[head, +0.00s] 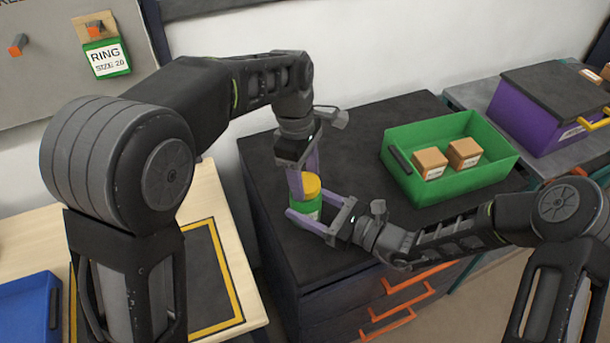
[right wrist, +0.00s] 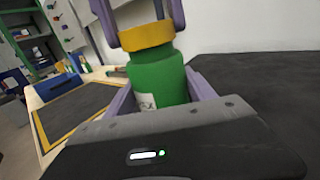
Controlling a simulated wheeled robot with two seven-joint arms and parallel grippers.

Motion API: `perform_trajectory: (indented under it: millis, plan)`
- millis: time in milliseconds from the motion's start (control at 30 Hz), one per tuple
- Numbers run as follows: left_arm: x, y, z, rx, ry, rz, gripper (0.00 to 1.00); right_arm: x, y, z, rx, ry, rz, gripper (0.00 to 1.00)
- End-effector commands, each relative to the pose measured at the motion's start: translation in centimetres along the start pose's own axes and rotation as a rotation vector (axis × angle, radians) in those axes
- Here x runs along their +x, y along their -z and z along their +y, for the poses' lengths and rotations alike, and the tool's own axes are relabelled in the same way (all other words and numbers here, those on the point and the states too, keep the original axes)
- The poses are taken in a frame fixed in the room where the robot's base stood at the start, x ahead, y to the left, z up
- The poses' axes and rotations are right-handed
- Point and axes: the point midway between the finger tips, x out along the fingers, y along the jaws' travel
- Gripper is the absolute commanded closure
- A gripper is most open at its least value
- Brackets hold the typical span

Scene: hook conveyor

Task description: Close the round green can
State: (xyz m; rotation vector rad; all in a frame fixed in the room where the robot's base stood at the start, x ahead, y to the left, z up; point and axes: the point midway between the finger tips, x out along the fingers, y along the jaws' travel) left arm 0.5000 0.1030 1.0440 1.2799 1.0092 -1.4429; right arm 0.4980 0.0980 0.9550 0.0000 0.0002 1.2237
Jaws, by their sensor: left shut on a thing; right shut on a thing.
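The round green can (head: 308,209) stands upright near the front left of the dark cabinet top. Its yellow lid (head: 311,187) is at the can's mouth; in the right wrist view the lid (right wrist: 146,36) sits right above the green body (right wrist: 160,82) with no clear gap. I cannot tell whether it is fully seated. My left gripper (head: 304,184) comes down from above, shut on the yellow lid, its purple fingers on either side. My right gripper (head: 308,208) reaches in from the right, shut on the can's body. The fingers hide part of the can.
A green tray (head: 400,183) with two small cardboard boxes (head: 430,163) stands on the cabinet to the right. A purple bin (head: 525,125) with a dark lid is further right. The cabinet top (head: 350,135) behind the can is bare. Orange drawer handles (head: 420,277) show in front.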

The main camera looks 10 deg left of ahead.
Motion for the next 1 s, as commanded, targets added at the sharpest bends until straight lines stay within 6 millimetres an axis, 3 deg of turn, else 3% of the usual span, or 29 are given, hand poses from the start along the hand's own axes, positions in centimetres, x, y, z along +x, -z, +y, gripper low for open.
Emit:
perform_trajectory:
  millis: [667,867,1000]
  plan:
    - [1.02,0.12,0.03,0.063,0.008,0.000,0.83,-0.01,-0.02,-0.03,0.000,0.001,0.000,1.00]
    - [1.06,0.18,0.14,0.473,0.058,-0.002,0.83,-0.01,-0.01,-0.04,0.000,0.001,0.000,1.00]
    - [1.06,0.12,0.16,0.907,0.111,-0.002,0.83,-0.01,-0.01,-0.04,0.000,0.001,0.000,1.00]
